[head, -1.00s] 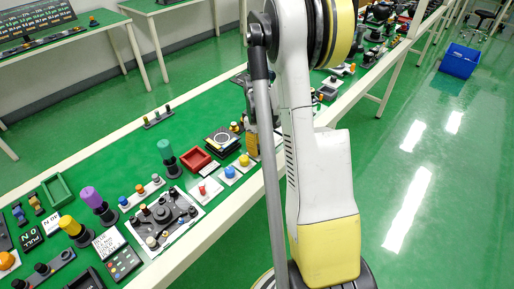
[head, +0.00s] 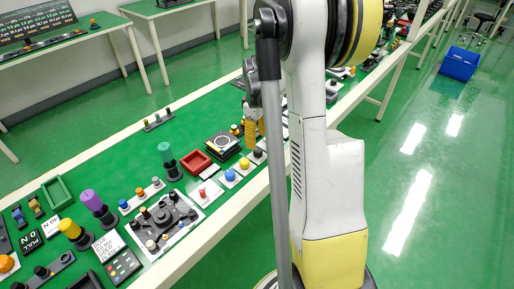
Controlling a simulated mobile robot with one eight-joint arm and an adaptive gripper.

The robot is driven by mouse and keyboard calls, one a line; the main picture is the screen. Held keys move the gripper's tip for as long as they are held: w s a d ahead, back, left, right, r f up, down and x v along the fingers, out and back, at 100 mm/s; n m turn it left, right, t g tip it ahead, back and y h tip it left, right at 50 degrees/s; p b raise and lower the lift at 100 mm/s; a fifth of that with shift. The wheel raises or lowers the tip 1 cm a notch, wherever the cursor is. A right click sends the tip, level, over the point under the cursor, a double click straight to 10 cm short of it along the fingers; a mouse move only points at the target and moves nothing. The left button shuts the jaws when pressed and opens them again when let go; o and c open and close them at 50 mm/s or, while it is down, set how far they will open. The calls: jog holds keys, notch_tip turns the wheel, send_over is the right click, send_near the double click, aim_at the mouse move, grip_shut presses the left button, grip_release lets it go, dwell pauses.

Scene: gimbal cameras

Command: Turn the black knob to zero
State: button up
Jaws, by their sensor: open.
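I cannot tell for sure which part is the black knob. One small black knob (head: 258,153) stands on a white base beside the yellow button, and several dark round knobs sit on a grey control panel (head: 163,222) nearer the front. My gripper (head: 250,138) hangs over the green table, mostly hidden behind my arm. Its yellow fingers are open, above and just behind the small black knob and apart from it. No dial marks or zero can be read from here.
The green table (head: 110,170) is crowded. A blue button (head: 230,175), yellow button (head: 244,163), red tray (head: 196,161) and black square device with a round dial (head: 222,144) stand near my gripper. A green-topped post (head: 166,153) stands left.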

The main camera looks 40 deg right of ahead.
aim_at(256, 150)
jog(key=shift+r, duration=2.8)
jog(key=s+a+r+m+t+h, duration=0.1)
jog(key=a+r, duration=0.3)
jog(key=a, duration=0.3)
jog(key=s+a+r+t, duration=0.2)
jog(key=a+r, duration=0.2)
jog(key=a, duration=0.4)
jog(key=s+a+m+t, duration=0.1)
jog(key=s+a+t, duration=0.1)
jog(key=s+a, duration=0.2)
jog(key=s+a+r+m+t+y, duration=0.1)
jog(key=s+a, duration=0.4)
jog(key=a, duration=0.5)
jog(key=shift+t, duration=0.6)
